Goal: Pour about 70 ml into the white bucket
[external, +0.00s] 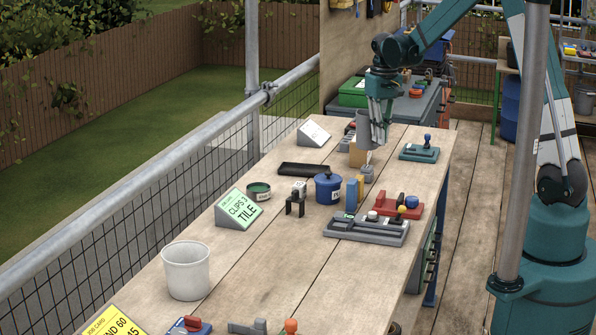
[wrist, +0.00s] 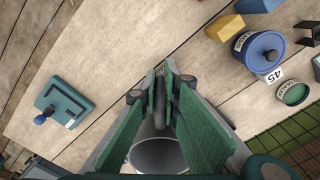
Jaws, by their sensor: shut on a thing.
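The white bucket (external: 186,272) stands upright and open-topped on the near left part of the workbench. My gripper (external: 379,138) is at the far end of the bench, well away from the bucket. It is shut on a grey cup (external: 364,130), which looks about upright above the bench top. In the wrist view, my gripper (wrist: 160,80) has its green fingers around the cup's near side, and the grey cup (wrist: 158,156) shows its round open mouth. Its contents cannot be made out. The bucket is not in the wrist view.
Between cup and bucket stand a blue lidded pot (external: 327,189), a green tin (external: 259,191), a black tray (external: 303,169) and a green sign (external: 237,209). Grey and red tool blocks line the bench's right side. A guard rail (external: 130,211) runs along the left.

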